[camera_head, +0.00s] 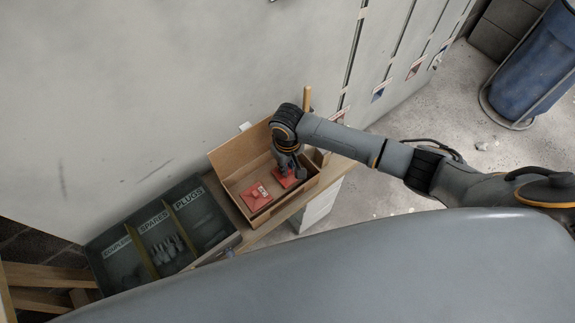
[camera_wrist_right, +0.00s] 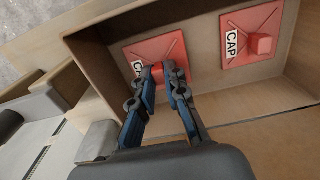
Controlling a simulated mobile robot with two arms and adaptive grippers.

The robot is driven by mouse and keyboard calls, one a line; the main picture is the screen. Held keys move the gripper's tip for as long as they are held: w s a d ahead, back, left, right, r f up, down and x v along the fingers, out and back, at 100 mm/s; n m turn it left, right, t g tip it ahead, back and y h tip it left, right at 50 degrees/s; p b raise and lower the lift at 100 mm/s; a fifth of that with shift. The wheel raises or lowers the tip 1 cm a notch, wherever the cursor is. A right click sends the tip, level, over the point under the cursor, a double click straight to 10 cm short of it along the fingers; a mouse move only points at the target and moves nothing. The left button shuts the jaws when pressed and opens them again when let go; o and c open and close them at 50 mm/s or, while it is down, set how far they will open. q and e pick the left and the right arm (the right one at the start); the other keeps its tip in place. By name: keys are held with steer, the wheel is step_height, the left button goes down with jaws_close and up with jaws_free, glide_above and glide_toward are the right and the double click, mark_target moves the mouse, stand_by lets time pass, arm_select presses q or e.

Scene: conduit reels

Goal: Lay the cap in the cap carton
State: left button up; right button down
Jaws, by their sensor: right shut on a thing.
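The cap carton (camera_head: 228,164) is an open brown box on a narrow wooden bench against the wall. Its wall also shows in the right wrist view (camera_wrist_right: 92,66). My right gripper (camera_head: 291,172) reaches down into the carton's right part. In the wrist view, my right gripper (camera_wrist_right: 167,72) is shut on the raised knob of a red square cap (camera_wrist_right: 138,53); the fingers partly hide its label. The cap looks roughly flat inside the carton; I cannot tell whether it touches the floor. A second red cap (camera_wrist_right: 236,64), labelled CAP, lies beside it. My left gripper is out of view.
A dark tray (camera_head: 110,233) with sections labelled COUPLERS, SPARES and PLUGS stands left of the carton. An upright wooden peg (camera_head: 306,99) stands behind the carton, near my right forearm. A blue bin (camera_head: 535,65) stands on the floor at far right.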

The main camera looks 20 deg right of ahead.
steer(key=shift+f, duration=0.45)
steer(key=c, duration=1.3)
jaws_free()
step_height(320, 180, up, 10)
steer(key=p, duration=1.1)
steer(key=shift+p, duration=0.35)
